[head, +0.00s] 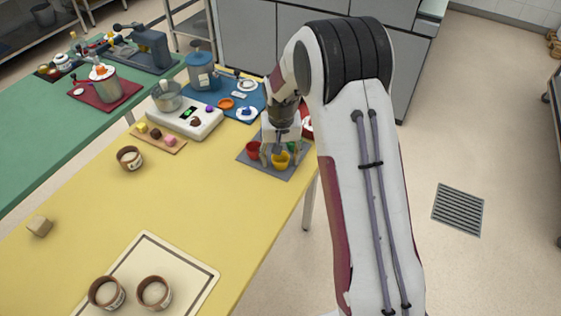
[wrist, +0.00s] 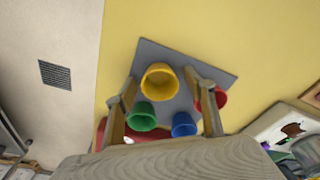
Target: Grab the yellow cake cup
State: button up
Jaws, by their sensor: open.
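The yellow cake cup (head: 281,160) stands on a grey mat (head: 288,173) near the right edge of the yellow table. In the wrist view the yellow cup (wrist: 160,81) is ahead of and between the finger tips of my gripper (wrist: 160,84). My gripper (head: 279,156) is open above the mat, with nothing between its fingers that I can see held. A red cup (head: 253,149) is left of the yellow one in the head view. A green cup (wrist: 142,116) and a blue cup (wrist: 184,124) stand close by, nearer the palm in the wrist view. The red cup (wrist: 221,97) is partly behind a finger.
A scale (head: 185,120) with a metal pot and a board (head: 158,138) of small cakes stand left of the mat. Two brown cups (head: 107,292) sit on a cream board (head: 190,275) at the front. The table's middle is mostly clear.

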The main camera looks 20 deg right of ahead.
jog(key=shift+c, duration=0.3)
jog(key=c, duration=0.9)
jog(key=shift+r, duration=0.15)
jog(key=shift+r, duration=4.85)
